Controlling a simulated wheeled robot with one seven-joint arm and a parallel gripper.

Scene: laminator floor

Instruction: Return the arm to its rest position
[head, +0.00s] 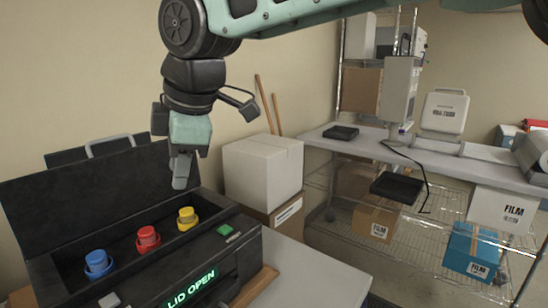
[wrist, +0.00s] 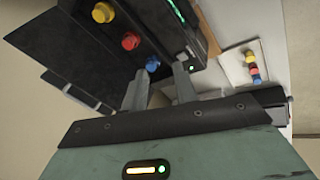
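My gripper (head: 181,180) hangs fingers down from my arm in the head view, above the right part of the black open-lidded machine (head: 68,283). In the wrist view my gripper (wrist: 160,84) shows two fingers apart with nothing held between them. The machine holds a blue knob-like piece (head: 97,262), a red one (head: 148,238) and a yellow one (head: 187,217) in a row. My fingers appear apart from these pieces. The machine's green display reads LID OPEN.
A white box (head: 262,170) stands behind the machine, near the wall. A white card (wrist: 238,72) with coloured pieces or marks shows in the wrist view. At right, a grey table (head: 440,160) carries a black tray and white equipment. FILM boxes sit on wire shelving.

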